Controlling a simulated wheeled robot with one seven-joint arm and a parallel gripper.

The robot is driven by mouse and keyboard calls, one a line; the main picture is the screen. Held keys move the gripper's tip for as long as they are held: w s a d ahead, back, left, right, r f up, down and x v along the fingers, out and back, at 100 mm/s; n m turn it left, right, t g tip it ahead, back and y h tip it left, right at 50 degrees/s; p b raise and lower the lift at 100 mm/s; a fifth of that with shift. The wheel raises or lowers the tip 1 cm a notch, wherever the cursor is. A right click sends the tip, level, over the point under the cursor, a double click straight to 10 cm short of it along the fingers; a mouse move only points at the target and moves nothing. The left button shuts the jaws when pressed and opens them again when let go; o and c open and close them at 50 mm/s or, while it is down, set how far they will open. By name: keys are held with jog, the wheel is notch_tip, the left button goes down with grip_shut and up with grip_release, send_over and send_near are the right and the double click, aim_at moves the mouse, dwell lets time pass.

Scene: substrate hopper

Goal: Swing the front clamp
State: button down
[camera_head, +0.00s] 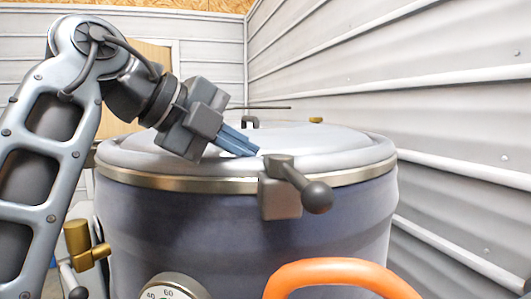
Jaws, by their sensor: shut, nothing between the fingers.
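The front clamp (280,196) sits on the rim of a large round hopper (150,222). It has a grey block on the metal band, and its lever slants down to the right to a dark ball knob (317,197). The hopper's pale lid (330,146) is down on the band. My gripper (252,152) is shut and empty, its blue-grey fingers pointing down to the right. In the picture its tips end just left of the clamp's top, over the lid's front edge. I cannot tell whether they touch the lid or clamp.
An orange curved tube (340,270) rises in the front. A round dial (172,288) is on the hopper's lower front. A brass fitting (84,245) stands at left. A dark handle (250,122) is on the lid's far side. A corrugated wall (455,120) stands at right.

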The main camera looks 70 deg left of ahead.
jog(key=shift+w, duration=0.15)
dwell(0.3)
jog(key=b+v, duration=0.1)
jog(key=v, duration=0.6)
jog(key=shift+s+r, duration=0.2)
jog(key=shift+s, duration=0.15)
